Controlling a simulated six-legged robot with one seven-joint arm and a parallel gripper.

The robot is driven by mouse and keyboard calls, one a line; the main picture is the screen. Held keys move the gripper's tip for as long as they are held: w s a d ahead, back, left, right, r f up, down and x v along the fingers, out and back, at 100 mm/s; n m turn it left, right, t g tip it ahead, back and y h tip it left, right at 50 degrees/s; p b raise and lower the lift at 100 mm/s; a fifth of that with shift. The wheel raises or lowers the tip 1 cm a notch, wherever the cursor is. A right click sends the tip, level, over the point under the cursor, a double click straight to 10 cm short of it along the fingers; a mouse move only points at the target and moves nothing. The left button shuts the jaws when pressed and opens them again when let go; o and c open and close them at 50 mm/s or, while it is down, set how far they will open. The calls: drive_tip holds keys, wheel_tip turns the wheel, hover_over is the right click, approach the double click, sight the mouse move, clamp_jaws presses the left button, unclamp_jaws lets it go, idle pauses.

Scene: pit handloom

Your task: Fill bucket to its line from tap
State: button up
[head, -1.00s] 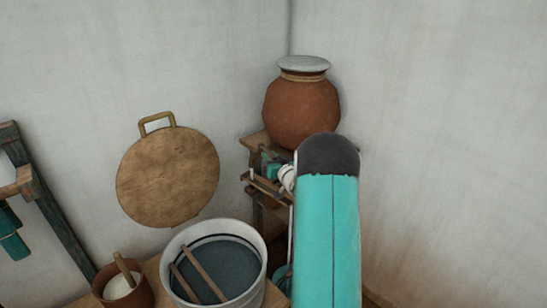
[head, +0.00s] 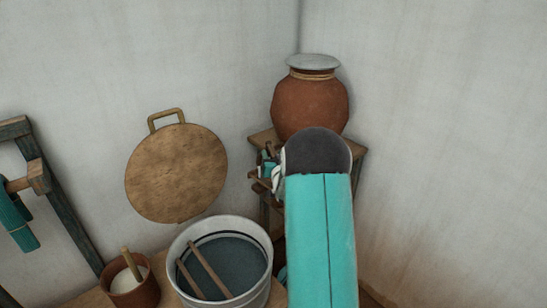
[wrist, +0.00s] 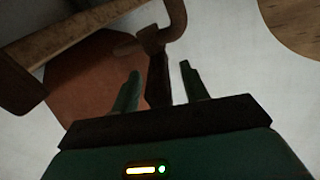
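The white bucket (head: 257,294) stands on a wooden surface in the head view, with dark blue-grey liquid in it. A dark line rings its inside wall above the liquid, and two sticks lie across it. The clay pot (head: 309,104) with a grey lid stands on a wooden stand in the corner. A dark tap-like piece with a curved end (wrist: 157,75) shows in the wrist view, in front of a reddish-brown surface. My gripper (wrist: 158,75) is open, its fingers either side of that piece with gaps visible. In the head view my arm partly hides the gripper and stand.
A brown pot (head: 140,292) with a stick and pale contents stands left of the bucket. A round tan disc with a handle (head: 177,173) is against the wall. A dark wooden frame (head: 65,205) is at the left. Walls close off the corner behind the stand (head: 357,157).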

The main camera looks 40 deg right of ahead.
drive_tip(key=v, duration=1.4)
drive_tip(key=shift+w, duration=0.1)
